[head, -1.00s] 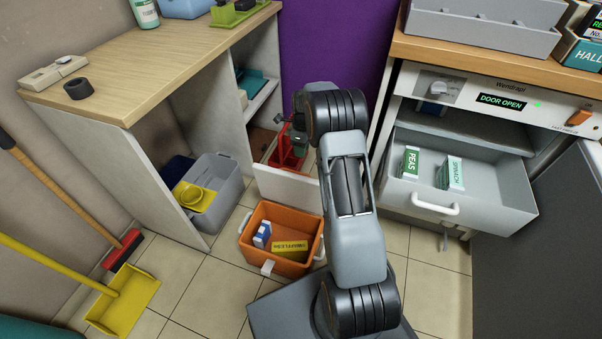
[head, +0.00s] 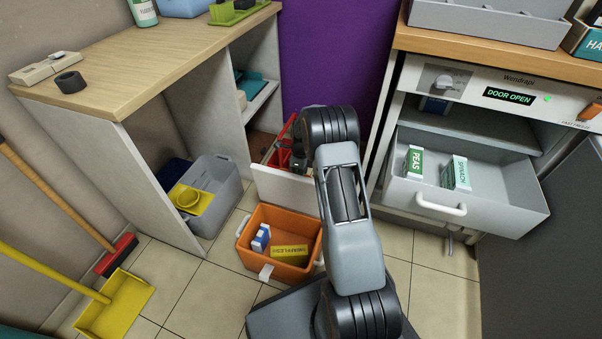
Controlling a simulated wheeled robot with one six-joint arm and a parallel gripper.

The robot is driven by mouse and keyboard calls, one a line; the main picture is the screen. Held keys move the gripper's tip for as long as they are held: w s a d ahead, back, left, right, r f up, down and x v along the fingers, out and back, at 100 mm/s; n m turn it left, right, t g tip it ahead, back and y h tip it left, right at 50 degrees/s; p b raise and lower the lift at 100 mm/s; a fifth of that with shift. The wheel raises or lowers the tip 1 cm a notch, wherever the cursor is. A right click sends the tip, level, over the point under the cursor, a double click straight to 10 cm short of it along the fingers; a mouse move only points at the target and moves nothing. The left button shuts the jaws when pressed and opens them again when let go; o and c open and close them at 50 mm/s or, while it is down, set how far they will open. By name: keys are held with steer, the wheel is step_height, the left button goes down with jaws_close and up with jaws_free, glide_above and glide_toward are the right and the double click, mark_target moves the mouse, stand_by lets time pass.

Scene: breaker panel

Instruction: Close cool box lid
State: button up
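The cool box appears to be the orange box (head: 250,259) on the tiled floor, open at the top. A blue-and-white carton (head: 261,237) and a yellow waffles packet (head: 290,251) lie inside it. It has pale side handles and a white tab at its front. I cannot make out its lid; part of the right side is close to my arm in the picture. My arm reaches up the middle of the head view, and its end is mostly hidden behind the wrist, near the open lower drawer. I cannot see the fingers clearly.
An open freezer drawer (head: 521,208) with peas (head: 414,163) and spinach (head: 456,173) juts out at right, under a "DOOR OPEN" display (head: 508,96). A drawer with red contents (head: 281,156) stands open behind the box. A grey crate (head: 226,187), broom and yellow dustpan (head: 117,305) are left.

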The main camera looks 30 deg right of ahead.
steer(key=shift+c, duration=0.4)
jaws_close()
